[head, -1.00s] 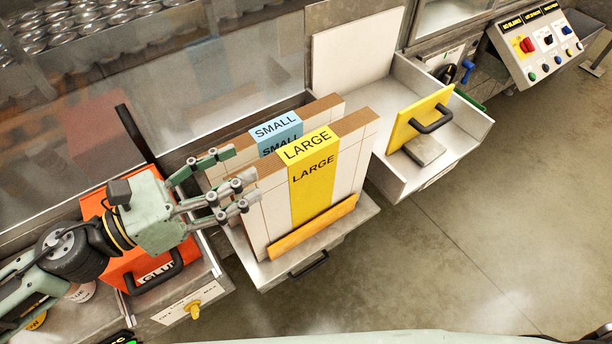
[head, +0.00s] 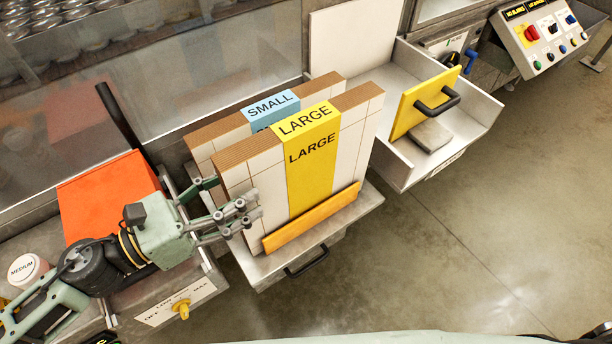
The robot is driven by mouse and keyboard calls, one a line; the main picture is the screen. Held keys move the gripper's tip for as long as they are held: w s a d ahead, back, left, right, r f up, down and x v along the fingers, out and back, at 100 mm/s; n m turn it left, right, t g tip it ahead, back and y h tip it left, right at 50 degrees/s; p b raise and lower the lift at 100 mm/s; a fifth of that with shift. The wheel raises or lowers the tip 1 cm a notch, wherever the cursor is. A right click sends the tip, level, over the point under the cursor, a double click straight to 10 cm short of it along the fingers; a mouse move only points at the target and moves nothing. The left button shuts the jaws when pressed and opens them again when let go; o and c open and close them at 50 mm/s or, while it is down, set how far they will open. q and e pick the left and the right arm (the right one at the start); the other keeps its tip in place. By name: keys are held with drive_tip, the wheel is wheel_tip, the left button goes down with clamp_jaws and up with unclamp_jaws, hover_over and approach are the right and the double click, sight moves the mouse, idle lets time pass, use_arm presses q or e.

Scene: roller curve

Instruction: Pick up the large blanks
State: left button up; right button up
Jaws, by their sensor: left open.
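The large blanks (head: 262,189) are a thick upright stack of white sheets with brown edges and a yellow band marked LARGE, in the middle of the head view. They stand in a metal holder behind an orange front lip (head: 312,218). The small blanks (head: 204,147), with a blue SMALL band, stand behind them. My left gripper (head: 243,208) is open at the left end of the large stack, with fingers on either side of that end. I cannot tell whether they touch it. My right gripper is not in view.
An orange box (head: 105,195) sits left, behind my left arm. A white jar (head: 27,269) marked MEDIUM stands at far left. A metal tray (head: 478,123) with a yellow handled plate (head: 423,102) is to the right. A control panel (head: 545,38) is at top right. Open floor lies at lower right.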

sight(275, 182)
use_arm(q)
drive_tip(key=w+d+f+p, duration=0.1)
drive_tip(key=d, duration=0.1)
drive_tip(key=w+d+f+p, duration=0.1)
drive_tip(key=d+p, duration=0.1)
drive_tip(key=w+d+f+p, duration=0.1)
drive_tip(key=shift+w+d, duration=0.3)
drive_tip(key=shift+d, duration=0.1)
drive_tip(key=shift+w+d+f, duration=0.15)
drive_tip(key=shift+d, duration=0.25)
drive_tip(key=shift+a, duration=0.1)
drive_tip(key=shift+c, duration=0.9)
clamp_jaws()
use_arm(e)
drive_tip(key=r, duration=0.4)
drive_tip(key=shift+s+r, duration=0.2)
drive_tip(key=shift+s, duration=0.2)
